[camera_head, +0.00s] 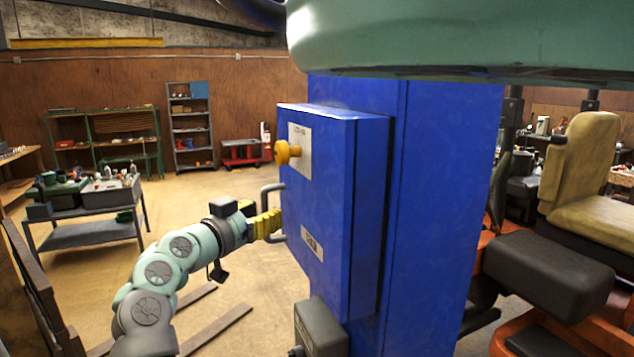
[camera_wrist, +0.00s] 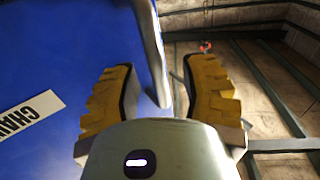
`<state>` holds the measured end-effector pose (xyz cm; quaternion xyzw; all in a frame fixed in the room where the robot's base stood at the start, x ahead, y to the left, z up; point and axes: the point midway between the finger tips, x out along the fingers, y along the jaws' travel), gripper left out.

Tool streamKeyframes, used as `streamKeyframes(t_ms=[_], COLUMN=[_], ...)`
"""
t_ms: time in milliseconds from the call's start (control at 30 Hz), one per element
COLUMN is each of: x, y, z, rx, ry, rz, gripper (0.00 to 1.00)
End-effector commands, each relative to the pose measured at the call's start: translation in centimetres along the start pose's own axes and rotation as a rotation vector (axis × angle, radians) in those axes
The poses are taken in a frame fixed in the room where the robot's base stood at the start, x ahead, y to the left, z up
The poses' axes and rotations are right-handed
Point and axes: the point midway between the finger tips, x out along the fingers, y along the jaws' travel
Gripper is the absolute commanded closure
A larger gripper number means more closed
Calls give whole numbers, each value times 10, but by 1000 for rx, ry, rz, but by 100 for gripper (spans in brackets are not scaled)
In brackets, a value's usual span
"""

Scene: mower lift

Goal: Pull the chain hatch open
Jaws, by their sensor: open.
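The chain hatch (camera_head: 317,211) is a blue panel on the front of a blue column, and it looks closed. A grey bar handle (camera_head: 264,198) stands out from its left edge. A yellow knob (camera_head: 287,152) sits above on a white label. My gripper (camera_head: 272,223) has yellow ridged fingers and is at the handle. In the wrist view my gripper (camera_wrist: 160,90) is open, with the grey handle (camera_wrist: 150,50) between its fingers, nearer the left one. I cannot tell whether either finger touches it.
A dark grey box (camera_head: 320,328) juts out low beside the hatch. An orange mower with a tan seat (camera_head: 580,170) stands at right. A work table (camera_head: 85,208) and shelves (camera_head: 190,125) stand far left. Floor left of the hatch is mostly clear, with flat bars lying on it.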

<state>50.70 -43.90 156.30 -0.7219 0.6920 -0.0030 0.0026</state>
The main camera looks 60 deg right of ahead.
Motion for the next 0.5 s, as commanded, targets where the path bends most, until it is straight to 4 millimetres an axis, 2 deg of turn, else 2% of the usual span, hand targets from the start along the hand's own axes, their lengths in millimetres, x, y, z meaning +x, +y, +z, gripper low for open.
streamKeyframes(t_ms=[133,467,500], x=[10,12,12], y=[5,4,4], z=[0,1,1], rx=[-2,-1,-1], ry=[-2,0,0], rz=[10,8,8], gripper=[57,57,52])
